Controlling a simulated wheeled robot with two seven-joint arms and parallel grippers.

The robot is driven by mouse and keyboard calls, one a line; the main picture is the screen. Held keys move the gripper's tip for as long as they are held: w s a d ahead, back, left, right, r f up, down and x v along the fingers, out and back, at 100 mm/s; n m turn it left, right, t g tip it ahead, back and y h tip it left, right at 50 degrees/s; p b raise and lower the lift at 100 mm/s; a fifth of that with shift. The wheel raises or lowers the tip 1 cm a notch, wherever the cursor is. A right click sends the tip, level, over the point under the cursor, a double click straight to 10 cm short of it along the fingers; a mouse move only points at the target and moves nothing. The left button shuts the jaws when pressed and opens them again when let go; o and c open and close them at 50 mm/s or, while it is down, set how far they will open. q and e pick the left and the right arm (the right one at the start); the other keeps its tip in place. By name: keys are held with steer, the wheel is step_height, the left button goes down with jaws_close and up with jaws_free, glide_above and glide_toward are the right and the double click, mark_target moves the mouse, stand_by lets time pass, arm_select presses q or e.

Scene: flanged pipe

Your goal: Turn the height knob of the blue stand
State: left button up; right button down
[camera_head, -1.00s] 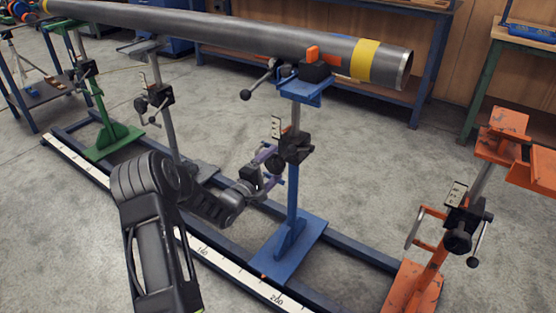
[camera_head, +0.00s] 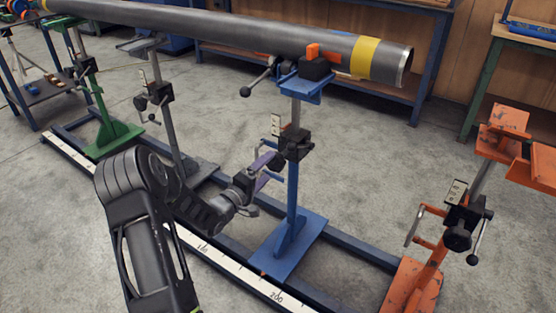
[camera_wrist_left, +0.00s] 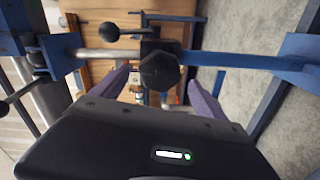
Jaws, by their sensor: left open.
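The blue stand (camera_head: 291,215) stands on the rail frame, with a black clamp block (camera_head: 297,146) partway up its post. In the left wrist view a black faceted knob (camera_wrist_left: 160,71) sits on the stand's post, straight ahead between the fingers. My left gripper (camera_head: 271,170) is open, its purple fingers pointing at the clamp from the left. In the left wrist view my left gripper (camera_wrist_left: 159,78) has one finger on each side of the knob. My right gripper is not in view.
A long grey pipe (camera_head: 230,34) with a yellow band lies across the blue stand's top and others. A green stand (camera_head: 104,135) is at the left, an orange stand (camera_head: 440,235) at the right. A ball-ended lever (camera_head: 257,81) sticks out below the pipe.

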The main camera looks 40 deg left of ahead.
mark_target(281, 155)
arm_select(q)
steer(key=m+b, duration=0.1)
steer(key=m, duration=0.6)
steer(key=shift+w+m+b, duration=0.15)
steer(key=shift+m+b, duration=0.2)
steer(key=shift+m, duration=0.05)
steer(key=m, duration=0.3)
steer(key=shift+w+m+b, duration=0.1)
steer(key=shift+m+b, duration=0.25)
steer(key=shift+m, duration=0.05)
steer(key=shift+d+r+m, duration=0.1)
steer(key=shift+r+m, duration=0.1)
steer(key=shift+m, duration=1)
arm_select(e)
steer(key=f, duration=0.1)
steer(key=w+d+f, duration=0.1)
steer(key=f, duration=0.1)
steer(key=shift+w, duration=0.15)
arm_select(q)
steer(key=shift+w, duration=0.15)
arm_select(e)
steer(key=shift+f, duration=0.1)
